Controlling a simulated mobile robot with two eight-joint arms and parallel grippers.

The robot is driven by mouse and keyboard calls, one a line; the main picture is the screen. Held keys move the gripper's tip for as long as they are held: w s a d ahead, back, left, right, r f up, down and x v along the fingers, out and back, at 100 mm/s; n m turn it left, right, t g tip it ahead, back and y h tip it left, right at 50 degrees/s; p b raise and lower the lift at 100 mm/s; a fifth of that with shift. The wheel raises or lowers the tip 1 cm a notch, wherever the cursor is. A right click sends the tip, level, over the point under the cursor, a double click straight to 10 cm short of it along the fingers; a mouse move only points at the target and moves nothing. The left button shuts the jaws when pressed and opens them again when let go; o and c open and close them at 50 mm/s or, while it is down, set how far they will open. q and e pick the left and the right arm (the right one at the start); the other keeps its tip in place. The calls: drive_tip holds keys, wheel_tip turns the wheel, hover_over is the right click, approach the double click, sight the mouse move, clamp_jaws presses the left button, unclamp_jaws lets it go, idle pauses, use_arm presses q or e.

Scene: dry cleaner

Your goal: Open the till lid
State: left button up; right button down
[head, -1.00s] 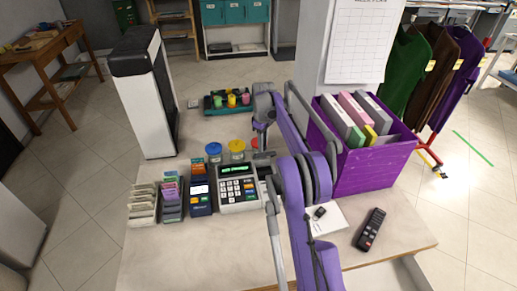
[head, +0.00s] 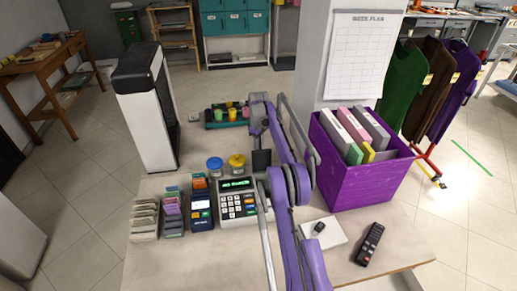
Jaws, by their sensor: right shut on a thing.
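The till (head: 238,203) stands on the counter. It has a white body, dark keys and a lit green display (head: 237,184). No raised lid shows on it. My right gripper (head: 261,161) is a dark block just behind the till's right back corner. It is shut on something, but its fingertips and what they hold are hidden. My right arm (head: 302,228) crosses in front of the till's right side and hides part of it. My left gripper is not in view.
A blue-lidded jar (head: 214,165) and a yellow-lidded jar (head: 237,163) stand behind the till. A card terminal (head: 202,213) and card racks (head: 173,215) are at its left. A purple box (head: 365,182) of files and a remote (head: 369,245) are at the right.

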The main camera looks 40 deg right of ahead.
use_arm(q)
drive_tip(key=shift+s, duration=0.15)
use_arm(e)
drive_tip(key=shift+d+f, duration=0.4)
drive_tip(key=shift+d, duration=0.2)
drive_tip(key=c, duration=1.3)
unclamp_jaws()
drive_tip(key=o, duration=0.5)
drive_tip(key=shift+w+d+f, duration=0.1)
drive_tip(key=shift+d+f, duration=0.1)
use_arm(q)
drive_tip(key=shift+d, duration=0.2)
use_arm(e)
drive_tip(key=shift+o, duration=0.2)
drive_tip(key=shift+a, duration=0.3)
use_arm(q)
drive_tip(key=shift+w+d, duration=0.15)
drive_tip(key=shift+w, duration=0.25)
use_arm(e)
wheel_tip(320, 180, up, 9)
drive_tip(key=shift+f, duration=0.15)
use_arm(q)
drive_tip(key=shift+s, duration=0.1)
